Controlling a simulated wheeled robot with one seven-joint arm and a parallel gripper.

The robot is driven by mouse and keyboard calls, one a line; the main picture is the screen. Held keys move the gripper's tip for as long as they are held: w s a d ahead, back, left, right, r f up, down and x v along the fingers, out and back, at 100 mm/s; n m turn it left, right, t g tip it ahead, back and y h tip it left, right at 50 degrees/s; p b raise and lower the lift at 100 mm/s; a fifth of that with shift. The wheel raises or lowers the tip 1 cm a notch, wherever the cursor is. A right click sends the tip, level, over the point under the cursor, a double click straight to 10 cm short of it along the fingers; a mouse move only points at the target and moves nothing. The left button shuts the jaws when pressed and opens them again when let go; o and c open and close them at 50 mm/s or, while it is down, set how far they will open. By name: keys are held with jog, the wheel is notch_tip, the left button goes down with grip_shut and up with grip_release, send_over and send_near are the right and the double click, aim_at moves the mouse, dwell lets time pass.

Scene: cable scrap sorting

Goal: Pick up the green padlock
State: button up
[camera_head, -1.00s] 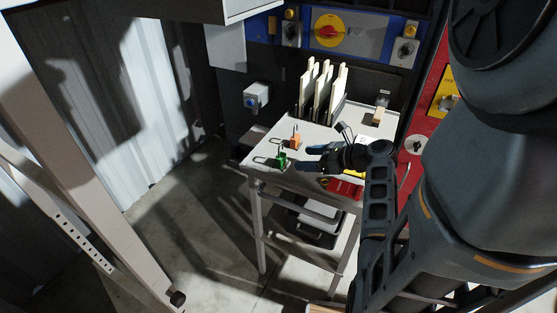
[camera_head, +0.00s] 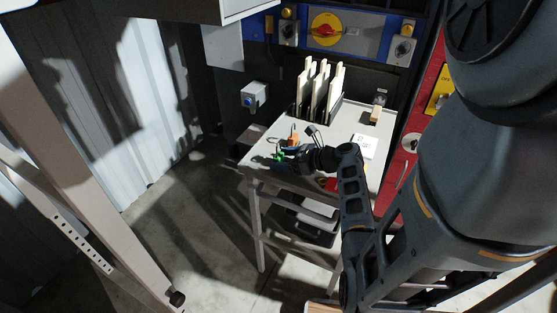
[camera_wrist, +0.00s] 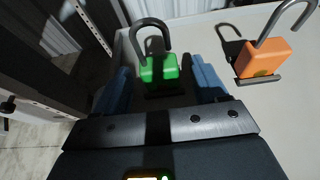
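The green padlock (camera_wrist: 160,68) stands on the small table, its dark shackle upward, near the table's left front corner. It also shows in the head view (camera_head: 279,156), partly hidden by my gripper. My gripper (camera_wrist: 166,80) is open, with one blue finger on each side of the padlock. In the wrist view there are gaps between the fingers and the green body, so I see no grip on it. In the head view my gripper (camera_head: 285,152) reaches in from the right, low over the table.
An orange padlock (camera_wrist: 264,58) stands just right of the green one; it also shows in the head view (camera_head: 293,138). Upright pale boards (camera_head: 320,90) stand in a rack at the back. A white card (camera_head: 364,146) lies to the right. The table's left edge (camera_head: 243,163) is close.

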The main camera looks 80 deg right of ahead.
jog(key=c, duration=1.1)
jog(key=shift+r, duration=0.15)
